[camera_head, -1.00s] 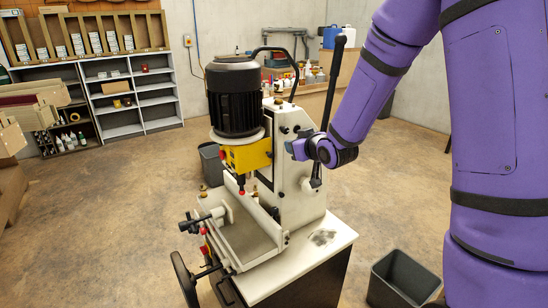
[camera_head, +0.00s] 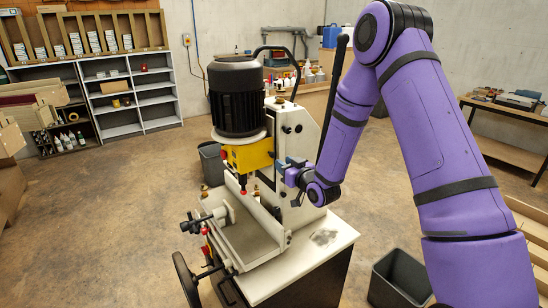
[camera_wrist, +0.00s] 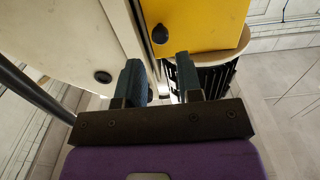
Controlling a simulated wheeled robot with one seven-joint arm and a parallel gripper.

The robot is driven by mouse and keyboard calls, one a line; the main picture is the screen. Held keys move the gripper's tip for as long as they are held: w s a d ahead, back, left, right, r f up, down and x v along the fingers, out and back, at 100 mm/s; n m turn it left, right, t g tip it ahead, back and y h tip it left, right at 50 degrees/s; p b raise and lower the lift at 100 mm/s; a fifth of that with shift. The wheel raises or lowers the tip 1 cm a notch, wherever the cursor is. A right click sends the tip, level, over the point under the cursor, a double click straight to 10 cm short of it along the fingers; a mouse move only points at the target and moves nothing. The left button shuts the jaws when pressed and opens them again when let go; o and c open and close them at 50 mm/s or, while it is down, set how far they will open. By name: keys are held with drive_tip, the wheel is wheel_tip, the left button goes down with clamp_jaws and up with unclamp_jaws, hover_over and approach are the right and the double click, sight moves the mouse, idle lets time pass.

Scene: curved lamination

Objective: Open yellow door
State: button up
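The yellow door (camera_head: 248,156) is a panel on the head of the drilling machine, below its black motor. It looks closed, though its hinge side cannot be made out. In the wrist view the yellow panel (camera_wrist: 205,22) fills the top, with a round black knob (camera_wrist: 160,33) at its lower left corner. My gripper (camera_wrist: 162,80) is open and empty, its two dark fingers apart. The knob lies beyond the fingertips, roughly in line with the gap, and nothing touches it. In the head view my gripper (camera_head: 284,164) is just right of the yellow head.
The machine's white column (camera_head: 300,145) stands beside my gripper; a dark lever (camera_head: 333,95) rises behind my wrist. A pale panel with a dark knob (camera_wrist: 102,76) is left of the fingers. A grey bin (camera_head: 400,278) stands on the floor at right. Floor at left is open.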

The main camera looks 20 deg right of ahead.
sight(273, 156)
drive_tip(key=x, duration=0.6)
drive_tip(key=shift+w+a, duration=0.1)
drive_tip(key=shift+w, duration=0.25)
drive_tip(key=shift+c, duration=0.4)
clamp_jaws()
